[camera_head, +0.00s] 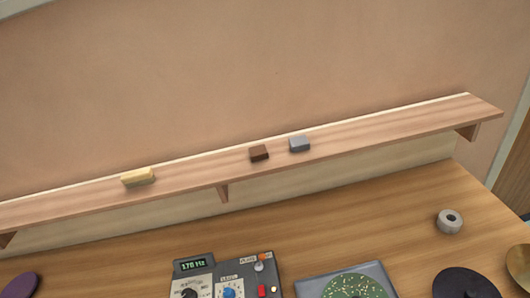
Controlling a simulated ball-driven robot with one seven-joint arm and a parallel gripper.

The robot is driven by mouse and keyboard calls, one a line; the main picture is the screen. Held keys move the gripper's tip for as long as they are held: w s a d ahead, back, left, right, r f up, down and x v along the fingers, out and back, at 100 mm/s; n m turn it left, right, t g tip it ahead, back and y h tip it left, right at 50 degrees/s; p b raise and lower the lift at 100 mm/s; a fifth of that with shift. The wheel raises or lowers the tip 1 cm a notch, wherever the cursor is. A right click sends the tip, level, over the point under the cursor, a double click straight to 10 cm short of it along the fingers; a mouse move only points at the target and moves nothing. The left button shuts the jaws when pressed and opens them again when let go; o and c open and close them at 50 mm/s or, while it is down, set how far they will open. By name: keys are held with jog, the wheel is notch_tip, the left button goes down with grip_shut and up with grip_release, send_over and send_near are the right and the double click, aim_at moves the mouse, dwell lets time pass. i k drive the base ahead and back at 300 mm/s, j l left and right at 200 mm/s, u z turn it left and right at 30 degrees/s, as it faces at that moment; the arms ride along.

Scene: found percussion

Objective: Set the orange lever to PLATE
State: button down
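A dark grey control box (208,278) stands on the table at the bottom of the view, its lower part cut off by the frame edge. The lever's exact setting cannot be told. The box also has a display reading about 170 Hz (193,265), a blue knob (229,293) and a red button (262,291). My gripper is not in view.
A square device with a green speckled disc (335,286) stands right of the box. A black disc (467,284), a brass disc (519,262), a grey ring (450,221) and a purple disc (20,286) lie around. A wall shelf (360,132) holds three small blocks.

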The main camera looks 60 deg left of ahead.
aim_at(262, 257)
jog(key=i+l+u, duration=0.65)
jog(key=l+u, duration=0.2)
jog(key=i+j, duration=0.1)
jog(key=j, duration=0.6)
